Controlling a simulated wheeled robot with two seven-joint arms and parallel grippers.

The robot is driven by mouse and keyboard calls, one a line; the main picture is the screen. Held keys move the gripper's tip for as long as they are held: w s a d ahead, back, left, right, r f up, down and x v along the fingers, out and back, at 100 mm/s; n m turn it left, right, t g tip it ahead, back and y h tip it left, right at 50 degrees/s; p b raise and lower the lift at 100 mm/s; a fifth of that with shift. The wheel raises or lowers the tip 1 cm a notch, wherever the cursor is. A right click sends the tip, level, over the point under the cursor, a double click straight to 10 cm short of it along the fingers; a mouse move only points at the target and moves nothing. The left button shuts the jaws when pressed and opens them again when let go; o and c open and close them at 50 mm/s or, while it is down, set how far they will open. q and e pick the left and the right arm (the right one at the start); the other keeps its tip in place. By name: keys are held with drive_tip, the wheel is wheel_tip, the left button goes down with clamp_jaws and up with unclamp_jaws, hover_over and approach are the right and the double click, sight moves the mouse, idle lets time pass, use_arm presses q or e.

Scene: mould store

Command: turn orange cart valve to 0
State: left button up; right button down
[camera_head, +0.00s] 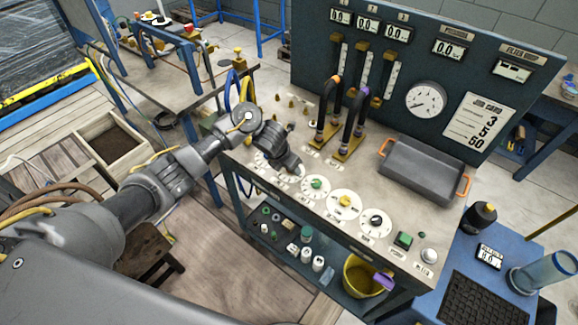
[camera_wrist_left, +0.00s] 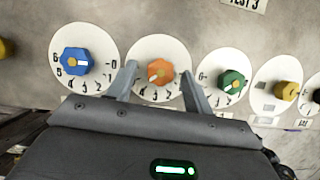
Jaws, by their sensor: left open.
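The orange valve knob (camera_wrist_left: 160,72) sits on a white round dial (camera_wrist_left: 143,47) in the left wrist view. Its white pointer mark is on its lower left side; the number it points at is hard to read. My left gripper (camera_wrist_left: 158,70) is open, with one finger on each side of the orange knob. I cannot tell whether the fingers touch it. In the head view my left gripper (camera_head: 292,166) is low over the cart top and hides the orange knob. My right gripper is not in view.
A blue knob (camera_wrist_left: 76,61) is left of the orange one; green (camera_wrist_left: 231,81) and yellow (camera_wrist_left: 287,91) knobs are to its right. A black knob (camera_head: 376,221) follows in the head view. Upright hoses (camera_head: 352,125) and a grey tray (camera_head: 424,170) stand behind.

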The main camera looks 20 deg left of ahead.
use_arm(q)
drive_tip(key=c, duration=1)
drive_tip(key=shift+o, duration=0.2)
